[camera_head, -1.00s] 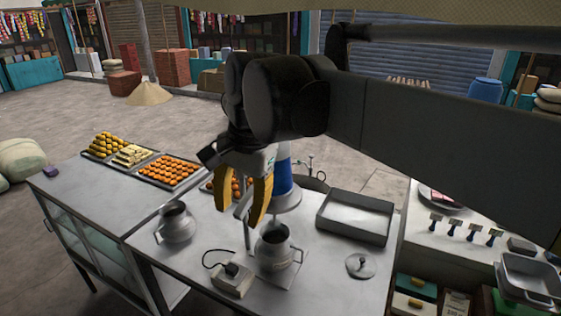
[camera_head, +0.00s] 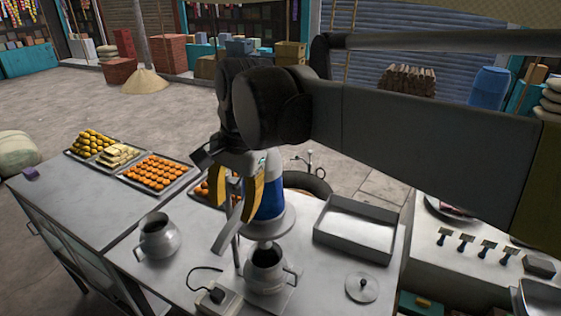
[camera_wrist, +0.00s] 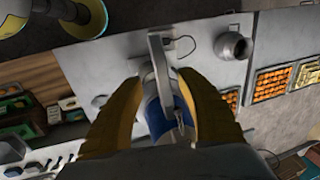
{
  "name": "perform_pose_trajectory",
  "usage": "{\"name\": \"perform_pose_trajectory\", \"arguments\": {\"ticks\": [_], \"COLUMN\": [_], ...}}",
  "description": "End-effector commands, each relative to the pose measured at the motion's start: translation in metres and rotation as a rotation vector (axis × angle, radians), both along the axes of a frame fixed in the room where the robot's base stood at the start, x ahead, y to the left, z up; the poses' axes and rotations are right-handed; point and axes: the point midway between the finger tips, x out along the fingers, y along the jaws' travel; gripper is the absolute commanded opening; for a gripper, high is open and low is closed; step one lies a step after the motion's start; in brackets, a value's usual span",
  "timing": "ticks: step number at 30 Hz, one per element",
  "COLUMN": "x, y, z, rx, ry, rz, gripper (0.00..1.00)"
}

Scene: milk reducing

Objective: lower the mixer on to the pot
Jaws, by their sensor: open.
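The mixer (camera_head: 266,200), a blue and white body with a pale disc at its foot, stands above an open metal pot (camera_head: 266,272). The disc seems to be over the pot's mouth, with a small gap. A grey metal lever (camera_head: 226,232) juts out on the mixer's near left side. My gripper (camera_head: 237,210) is open, with its yellow fingers beside the mixer and around the lever. In the wrist view, the mixer's blue body (camera_wrist: 160,118) and the lever (camera_wrist: 158,62) lie between my spread fingers. I cannot tell whether the fingers touch the lever.
A second pot (camera_head: 158,237) stands to the left on the table. A small box with a cable (camera_head: 217,300) is near the front. An empty metal tray (camera_head: 355,232) and a lid (camera_head: 361,288) are to the right. Trays of orange sweets (camera_head: 158,173) sit at the back left.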

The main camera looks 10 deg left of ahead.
Motion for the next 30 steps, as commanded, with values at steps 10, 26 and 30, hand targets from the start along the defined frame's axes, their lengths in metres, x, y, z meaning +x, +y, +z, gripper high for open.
{"name": "perform_pose_trajectory", "arguments": {"ticks": [10,26,30], "x": [0.004,0.004,0.004], "y": [0.013,0.015,0.015], "z": [-0.061,-0.075,-0.075], "rx": [0.0,0.0,0.0], "ry": [0.0,0.0,0.0], "rz": [0.0,0.0,0.0], "gripper": [0.44,0.18,0.0]}}
